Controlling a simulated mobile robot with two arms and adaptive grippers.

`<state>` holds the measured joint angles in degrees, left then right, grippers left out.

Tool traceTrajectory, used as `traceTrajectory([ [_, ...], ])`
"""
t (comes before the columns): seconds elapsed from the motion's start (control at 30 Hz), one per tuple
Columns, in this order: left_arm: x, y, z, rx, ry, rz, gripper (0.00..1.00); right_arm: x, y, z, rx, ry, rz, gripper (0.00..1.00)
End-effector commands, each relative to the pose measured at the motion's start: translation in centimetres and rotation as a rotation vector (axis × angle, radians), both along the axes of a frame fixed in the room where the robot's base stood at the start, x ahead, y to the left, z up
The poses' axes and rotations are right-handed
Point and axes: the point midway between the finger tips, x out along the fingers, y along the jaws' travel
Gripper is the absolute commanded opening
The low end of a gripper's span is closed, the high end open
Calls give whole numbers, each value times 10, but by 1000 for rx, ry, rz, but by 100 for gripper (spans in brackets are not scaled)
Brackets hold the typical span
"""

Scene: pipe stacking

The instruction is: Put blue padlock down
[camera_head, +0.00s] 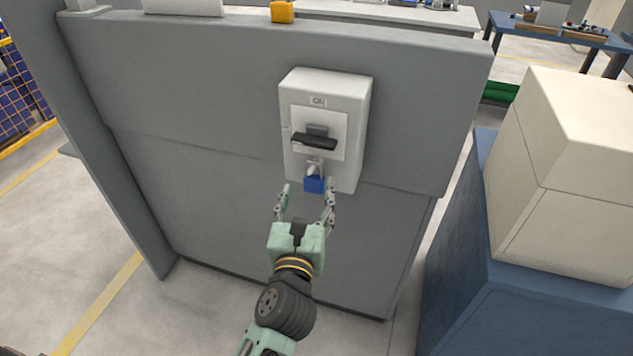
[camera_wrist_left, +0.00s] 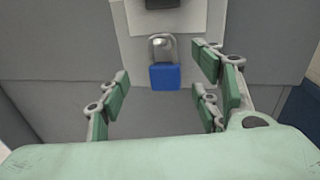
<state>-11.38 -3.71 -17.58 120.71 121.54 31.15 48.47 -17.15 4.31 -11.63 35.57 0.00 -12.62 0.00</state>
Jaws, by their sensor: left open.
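The blue padlock (camera_head: 314,184) hangs by its silver shackle at the lower front of a white switch box (camera_head: 346,88) with a black handle (camera_head: 314,140). The box is mounted on a grey panel. My left gripper (camera_head: 307,192) is open, its fingers on either side of the padlock in the head view. In the left wrist view the padlock (camera_wrist_left: 165,76) appears beyond the open fingers, with a visible gap on both sides. Whether the shackle passes through a hasp is too small to tell. My right gripper is not in view.
The grey panel (camera_head: 200,110) stands upright behind the box. An orange-yellow block (camera_head: 282,11) sits on its top edge. At right, a beige box (camera_head: 570,180) stands on a blue cabinet (camera_head: 450,270). Floor is open at left.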

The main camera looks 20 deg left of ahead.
Motion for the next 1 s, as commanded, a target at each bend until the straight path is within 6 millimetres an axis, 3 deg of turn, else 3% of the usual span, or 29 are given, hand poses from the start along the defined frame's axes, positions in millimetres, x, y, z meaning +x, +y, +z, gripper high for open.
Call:
traceTrajectory([
  [0.13,19,1,5,2,-3,0,59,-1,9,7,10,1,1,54],
  [0.33,48,4,4,4,0,-1,59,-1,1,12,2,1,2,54],
  [0.67,54,6,3,4,0,-1,58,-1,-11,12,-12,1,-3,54],
  [1.0,54,5,3,5,0,-2,28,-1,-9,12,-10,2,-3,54],
])
